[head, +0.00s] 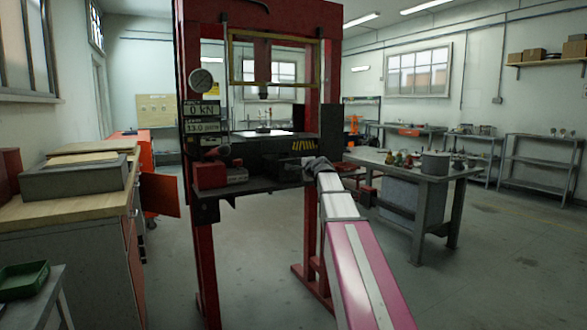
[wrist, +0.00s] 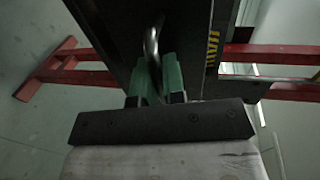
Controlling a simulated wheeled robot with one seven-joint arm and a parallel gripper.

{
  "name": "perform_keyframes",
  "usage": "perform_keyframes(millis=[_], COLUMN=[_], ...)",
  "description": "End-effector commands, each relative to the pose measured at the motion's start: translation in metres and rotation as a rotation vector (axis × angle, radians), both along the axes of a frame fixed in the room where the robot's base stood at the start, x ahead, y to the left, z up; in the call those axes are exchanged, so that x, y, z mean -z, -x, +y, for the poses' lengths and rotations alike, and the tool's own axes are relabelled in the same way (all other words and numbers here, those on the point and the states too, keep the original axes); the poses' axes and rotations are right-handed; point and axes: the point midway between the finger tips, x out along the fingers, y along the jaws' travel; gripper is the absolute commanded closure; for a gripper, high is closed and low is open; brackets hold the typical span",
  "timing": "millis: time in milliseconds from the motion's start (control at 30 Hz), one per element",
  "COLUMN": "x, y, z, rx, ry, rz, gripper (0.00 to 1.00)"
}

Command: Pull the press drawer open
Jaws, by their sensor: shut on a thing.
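The red press (head: 196,250) stands in the middle of the head view, with a gauge and a display reading 0 KN on its left post. My gripper (wrist: 158,80) has green fingers shut on the handle, one on each side. In the head view my gripper (head: 318,166) is at the drawer's right end, small and dark, its fingers hidden.
A grey work table (head: 408,178) with a pot and small parts stands close to the right of my arm. A wooden-topped bench (head: 75,205) with a grey box is at the left. Red press feet (wrist: 60,65) spread on the floor. Open floor lies at the front right.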

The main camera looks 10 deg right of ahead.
Motion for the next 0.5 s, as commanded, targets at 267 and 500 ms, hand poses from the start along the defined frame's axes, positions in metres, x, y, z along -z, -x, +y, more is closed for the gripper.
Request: perform_keyframes(millis=[267, 500], x=[0.001, 0.001], y=[0.03, 0.033], z=[-0.01, -0.011], rx=[0.0, 0.0], ry=[0.002, 0.001], rz=[0.002, 0.002], gripper=[1.0, 1.0])
